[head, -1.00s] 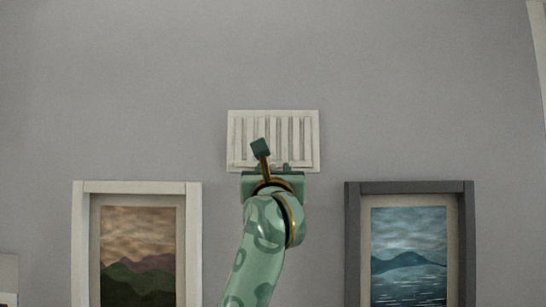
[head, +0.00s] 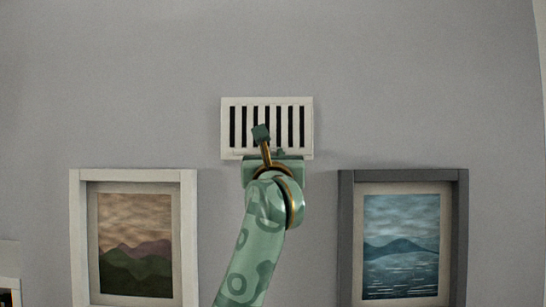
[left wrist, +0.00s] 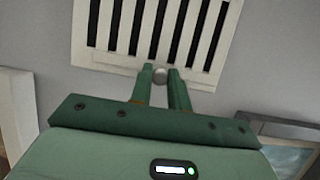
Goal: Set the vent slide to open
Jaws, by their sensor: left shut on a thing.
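The white vent (head: 229,128) is on the grey wall, with dark open slots showing between its upright slats. It also shows in the left wrist view (left wrist: 80,35). My left gripper (left wrist: 160,78) is at the vent's lower edge, its two green fingers shut on a small round pale knob (left wrist: 160,73) of the vent slide. In the head view my left gripper (head: 275,157) covers part of the vent's lower edge, and the knob is hidden there. My right gripper is not in view.
A white-framed mountain picture (head: 136,245) hangs below left of the vent. A dark-framed lake picture (head: 402,245) hangs below right. The wall above the vent is bare.

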